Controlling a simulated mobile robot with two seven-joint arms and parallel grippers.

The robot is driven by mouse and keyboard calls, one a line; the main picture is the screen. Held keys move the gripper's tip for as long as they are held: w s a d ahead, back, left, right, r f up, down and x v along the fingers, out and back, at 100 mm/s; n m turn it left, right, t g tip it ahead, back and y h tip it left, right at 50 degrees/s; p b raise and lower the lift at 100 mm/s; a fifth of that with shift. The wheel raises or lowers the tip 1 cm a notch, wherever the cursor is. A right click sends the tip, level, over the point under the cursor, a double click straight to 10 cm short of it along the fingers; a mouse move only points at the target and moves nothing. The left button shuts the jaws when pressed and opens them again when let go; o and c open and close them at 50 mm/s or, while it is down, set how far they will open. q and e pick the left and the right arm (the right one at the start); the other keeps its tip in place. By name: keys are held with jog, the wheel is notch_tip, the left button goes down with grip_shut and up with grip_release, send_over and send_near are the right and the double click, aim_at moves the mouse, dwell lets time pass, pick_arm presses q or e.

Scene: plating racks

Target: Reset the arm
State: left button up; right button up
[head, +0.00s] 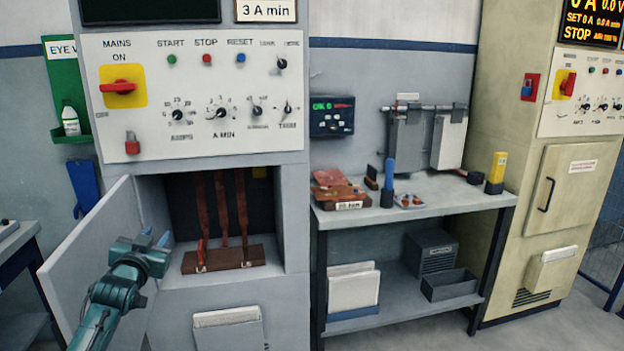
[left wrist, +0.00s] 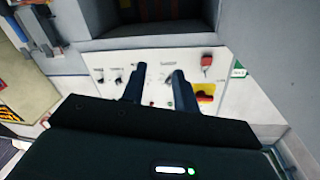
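My left arm comes in from the lower left in the head view. Its teal wrist is in front of the open cabinet door, and my left gripper (head: 156,237) is at the left side of the open compartment (head: 222,205). In the left wrist view my left gripper (left wrist: 160,72) shows two dark fingers standing apart with nothing between them. Behind them the white control panel (left wrist: 120,62) appears upside down. Whether the fingers touch anything in the compartment is not clear, but they look free. My right gripper is in neither view.
The grey cabinet door (head: 95,240) stands open at left. Red-brown bars on a base (head: 224,259) stand in the compartment. A bench (head: 440,195) with small tools is to the right, and a beige cabinet (head: 575,190) is at far right. Floor shows between them.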

pick_arm(q)
jog(key=s+d+f+m+g+h, duration=0.1)
jog(key=s+d+f+g, duration=0.1)
jog(key=s+d+f, duration=0.5)
jog(key=s+d+f+g+h, duration=0.2)
jog(key=s+d+f, duration=0.2)
jog(key=s+f, duration=0.65)
jog(key=s+d+f+g, duration=0.1)
jog(key=s+d+f, duration=0.2)
jog(key=s, duration=0.4)
jog(key=s+d+f+g+h, duration=0.1)
jog(key=s+d+f, duration=0.2)
jog(key=s, duration=0.4)
jog(key=s+d+f+g+h, duration=0.1)
jog(key=s+d+f, duration=0.3)
jog(key=s, duration=0.4)
jog(key=shift+n, duration=0.3)
